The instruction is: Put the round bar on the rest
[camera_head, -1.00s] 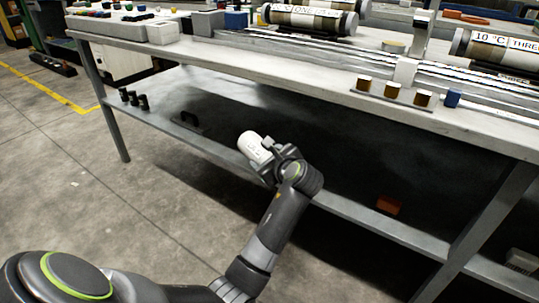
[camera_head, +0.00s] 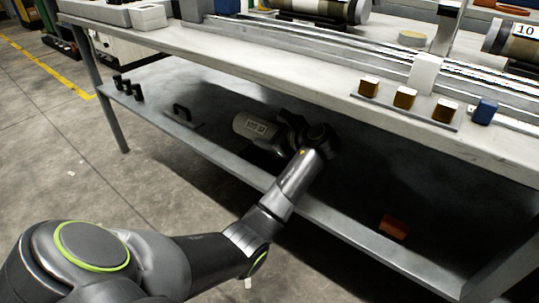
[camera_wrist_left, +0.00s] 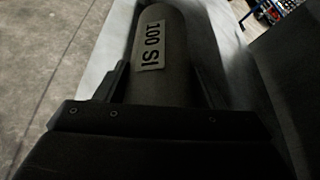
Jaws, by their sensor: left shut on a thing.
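The round bar (camera_head: 250,126) is a pale cylinder with a printed label; the label reads "100 SI" in the left wrist view (camera_wrist_left: 162,50). My left gripper (camera_head: 281,136) is shut on the bar, with one finger on each side of it. It holds the bar below the tabletop, over the lower shelf (camera_head: 222,166); I cannot tell the gap beneath it. Several short black posts (camera_head: 130,90) stand at the shelf's left end, and a black bracket (camera_head: 182,112) is nearer the bar. I cannot tell which of these is the rest. My right gripper is not in view.
The tabletop (camera_head: 230,53) overhangs the arm. It carries large labelled cylinders (camera_head: 318,8), a row of brown-topped blocks (camera_head: 405,97) and a blue block (camera_head: 484,111). An orange-brown block (camera_head: 393,227) lies on the lower shelf at right. The shelf between bracket and bar looks clear.

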